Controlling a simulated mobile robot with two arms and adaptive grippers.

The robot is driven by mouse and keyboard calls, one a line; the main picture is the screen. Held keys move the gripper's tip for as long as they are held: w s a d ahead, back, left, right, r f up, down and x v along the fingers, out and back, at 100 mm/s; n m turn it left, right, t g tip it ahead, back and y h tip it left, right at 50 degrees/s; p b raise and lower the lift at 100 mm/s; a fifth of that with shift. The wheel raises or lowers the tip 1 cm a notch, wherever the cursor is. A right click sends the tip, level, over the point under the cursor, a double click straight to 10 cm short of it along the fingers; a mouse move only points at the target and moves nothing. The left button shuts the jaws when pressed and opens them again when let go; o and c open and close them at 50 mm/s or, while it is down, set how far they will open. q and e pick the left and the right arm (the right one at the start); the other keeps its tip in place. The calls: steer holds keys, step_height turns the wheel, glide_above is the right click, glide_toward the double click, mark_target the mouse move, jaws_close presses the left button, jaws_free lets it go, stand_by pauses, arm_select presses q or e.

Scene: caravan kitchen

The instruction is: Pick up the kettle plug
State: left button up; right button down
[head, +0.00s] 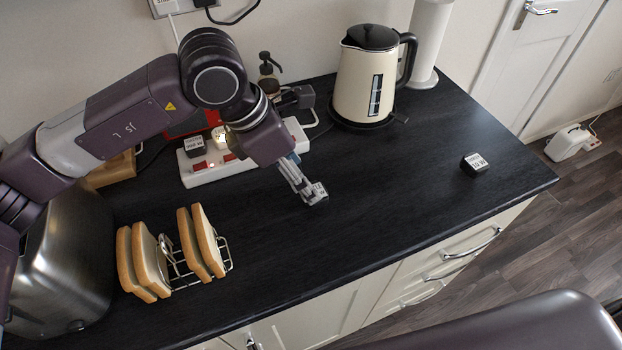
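A small black plug-like block (475,164) with a white label lies alone on the right part of the dark worktop. The label print is too small to read, so I cannot tell which is the kettle plug. The cream kettle (369,80) stands on its black base at the back. My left gripper (314,194) is over the worktop in front of the strip, apart from both blocks. Its fingers look close together, seen edge-on; no object shows in them. My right gripper is not in view.
A toast rack (228,262) with bread slices and a steel toaster (62,268) stand at the left. A soap bottle (268,80) and a paper roll (430,40) are at the back. The worktop's middle and right are mostly clear up to its front edge.

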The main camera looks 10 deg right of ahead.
arm_select(q)
steer(key=shift+s+d+f+p, duration=0.15)
steer(key=shift+d+f+p, duration=0.25)
steer(key=shift+f, duration=0.4)
steer(key=p+x, duration=0.1)
steer(key=x, duration=0.1)
steer(key=p+x, duration=0.1)
steer(key=x, duration=0.1)
steer(key=shift+w+f, duration=0.25)
steer(key=shift+f, duration=0.05)
steer(key=shift+d+f, duration=0.1)
steer(key=shift+f, duration=0.05)
steer(key=c, duration=1.2)
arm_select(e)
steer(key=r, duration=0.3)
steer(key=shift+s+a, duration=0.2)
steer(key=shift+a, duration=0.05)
